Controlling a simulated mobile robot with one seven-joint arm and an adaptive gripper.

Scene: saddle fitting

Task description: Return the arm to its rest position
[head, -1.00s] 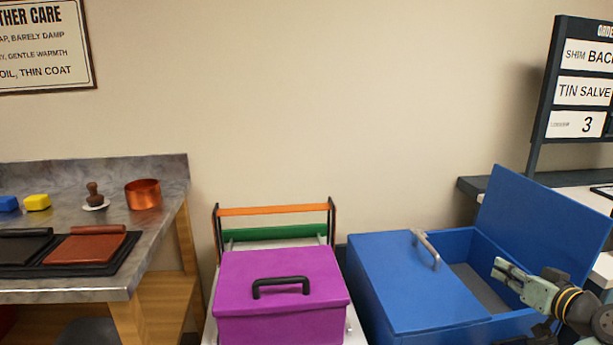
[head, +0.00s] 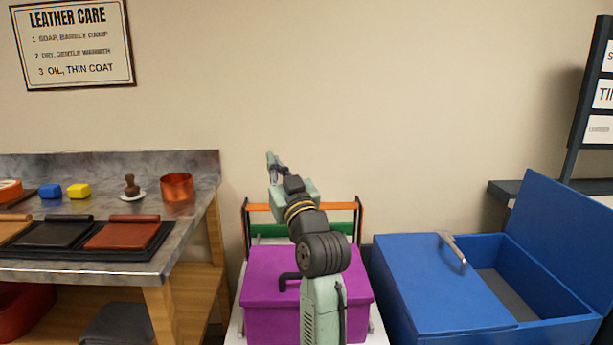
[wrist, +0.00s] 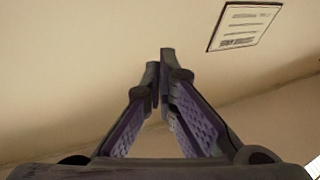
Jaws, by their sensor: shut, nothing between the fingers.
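My gripper (head: 271,158) is raised in front of the bare wall, above the purple box, with its fingers pointing up and slightly left. In the wrist view its fingertips (wrist: 160,75) meet and nothing shows between them. My arm is folded upward and hides part of the purple box (head: 262,312) and its dark handle.
A blue chest (head: 420,290) with a raised panel stands at the right. A workbench (head: 195,240) with leather pieces, a copper pot (head: 177,187) and blocks is at the left. A rack (head: 357,215) stands behind the purple box.

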